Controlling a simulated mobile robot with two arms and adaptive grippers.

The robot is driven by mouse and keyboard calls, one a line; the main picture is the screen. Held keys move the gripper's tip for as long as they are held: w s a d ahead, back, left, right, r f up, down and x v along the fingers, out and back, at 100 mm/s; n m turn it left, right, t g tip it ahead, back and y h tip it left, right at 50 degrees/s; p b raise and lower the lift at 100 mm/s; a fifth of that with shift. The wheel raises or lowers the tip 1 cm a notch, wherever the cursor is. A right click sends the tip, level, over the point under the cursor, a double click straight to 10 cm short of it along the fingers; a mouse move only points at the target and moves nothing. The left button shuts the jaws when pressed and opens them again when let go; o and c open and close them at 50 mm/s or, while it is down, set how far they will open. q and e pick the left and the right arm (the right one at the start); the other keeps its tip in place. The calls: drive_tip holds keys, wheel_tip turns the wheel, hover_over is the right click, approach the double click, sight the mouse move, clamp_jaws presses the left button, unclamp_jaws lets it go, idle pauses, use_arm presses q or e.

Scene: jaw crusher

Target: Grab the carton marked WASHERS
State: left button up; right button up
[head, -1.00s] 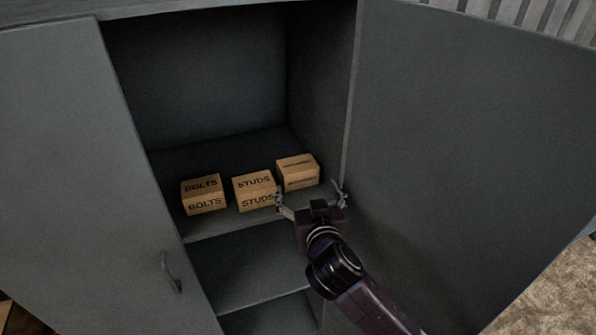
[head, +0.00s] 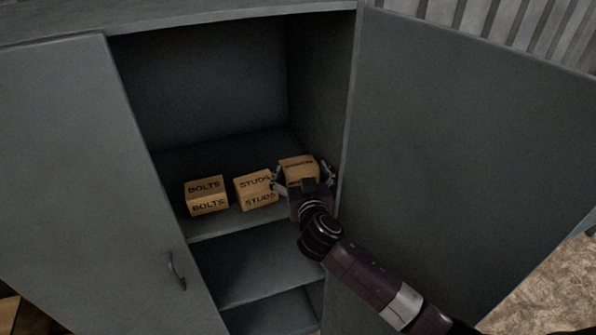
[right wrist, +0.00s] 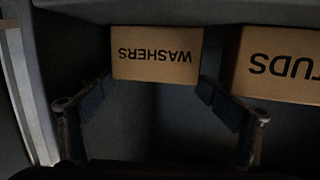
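The carton marked WASHERS (head: 298,166) stands on the cabinet shelf, rightmost in the row. In the right wrist view the WASHERS carton (right wrist: 157,53) shows upside down, its label facing the camera. My right gripper (head: 303,176) is open at the carton's front, one finger toward each side. In the right wrist view the open gripper (right wrist: 157,95) has its fingertips close to the carton's two sides; I cannot tell whether they touch it. The gripper covers the carton's lower front in the head view. My left gripper is not in view.
A STUDS carton (head: 256,189) stands just left of the WASHERS carton, close to a gripper finger. A BOLTS carton (head: 206,196) is farther left. The cabinet's right wall (head: 322,90) is close on the right. Both doors stand open; the left door (head: 75,180) has a handle.

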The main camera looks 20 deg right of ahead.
drive_tip(key=shift+s+f, duration=0.1)
drive_tip(key=shift+f, duration=0.15)
drive_tip(key=shift+s, duration=0.1)
drive_tip(key=c, duration=1.2)
drive_tip(key=shift+c, duration=1)
drive_tip(key=shift+d+r, duration=0.1)
